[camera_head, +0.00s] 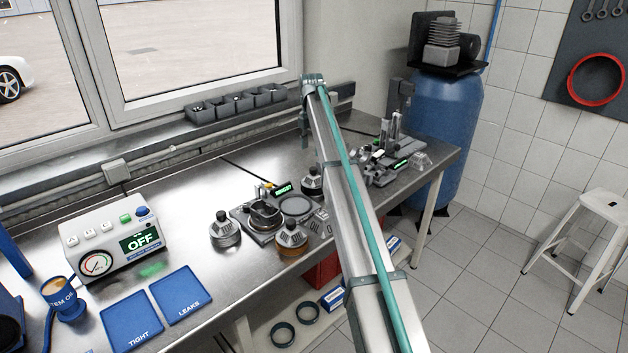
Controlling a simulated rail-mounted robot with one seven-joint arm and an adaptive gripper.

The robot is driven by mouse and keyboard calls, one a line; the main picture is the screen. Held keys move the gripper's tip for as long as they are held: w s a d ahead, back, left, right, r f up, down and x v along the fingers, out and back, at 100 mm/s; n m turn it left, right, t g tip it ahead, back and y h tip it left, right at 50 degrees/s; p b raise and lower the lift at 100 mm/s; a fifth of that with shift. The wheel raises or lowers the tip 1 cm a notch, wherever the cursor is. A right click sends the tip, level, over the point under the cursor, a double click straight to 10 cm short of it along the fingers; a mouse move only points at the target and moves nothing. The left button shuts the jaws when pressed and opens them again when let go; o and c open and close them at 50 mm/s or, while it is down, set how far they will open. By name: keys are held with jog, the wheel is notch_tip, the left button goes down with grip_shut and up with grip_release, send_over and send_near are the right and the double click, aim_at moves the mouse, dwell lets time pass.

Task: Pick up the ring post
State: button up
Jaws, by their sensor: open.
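I cannot pick out the ring post for certain. Slim upright grey posts (396,127) stand in a small cluster of fixtures on the right part of the metal bench (185,225), just right of my arm, and one of them may be it. My long silver arm with a teal strip crosses the picture from the bottom to the window sill. It hides part of the bench behind it. The fingers of my gripper cannot be made out.
A tester (113,240) reading OFF, blue TIGHT (131,321) and LEAKS (181,295) trays and a blue cup (63,300) are at left. Round-capped jars (224,232) surround a central fixture (262,214). A blue tank (445,115) stands beyond the bench's right end.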

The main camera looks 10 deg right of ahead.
aim_at(314, 168)
notch_tip(314, 168, down, 4)
jog(key=shift+f+p, duration=0.2)
jog(key=shift+p, duration=0.35)
jog(key=shift+d+f+p, duration=0.2)
jog(key=shift+f+p, duration=0.35)
jog(key=shift+f, duration=0.25)
jog(key=shift+d+f+p, duration=0.15)
jog(key=shift+f+p, duration=0.5)
jog(key=shift+f, duration=1.3)
grip_shut()
jog(key=shift+r, duration=0.1)
